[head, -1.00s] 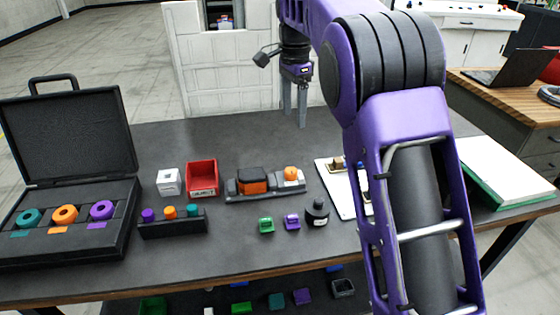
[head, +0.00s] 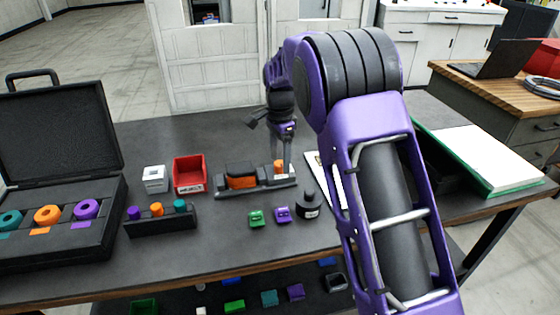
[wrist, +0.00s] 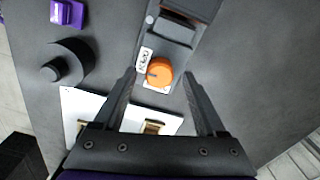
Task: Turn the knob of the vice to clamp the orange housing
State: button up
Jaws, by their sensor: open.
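The grey vice (head: 262,191) lies on the dark table in the head view. The orange housing (head: 241,183) sits in it at the left, partly covered by a dark block on top. The orange knob (head: 279,167) is at the vice's right end. In the wrist view the knob (wrist: 159,72) is round, with a dark mark, next to a white label on the vice (wrist: 172,30). My gripper (head: 284,164) is open above the knob end. In the wrist view my gripper's fingers (wrist: 159,76) lie either side of the knob, with visible gaps.
A white board (wrist: 85,103) lies close by.

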jog(key=shift+f, duration=0.45)
jog(key=shift+c, duration=0.2)
grip_shut()
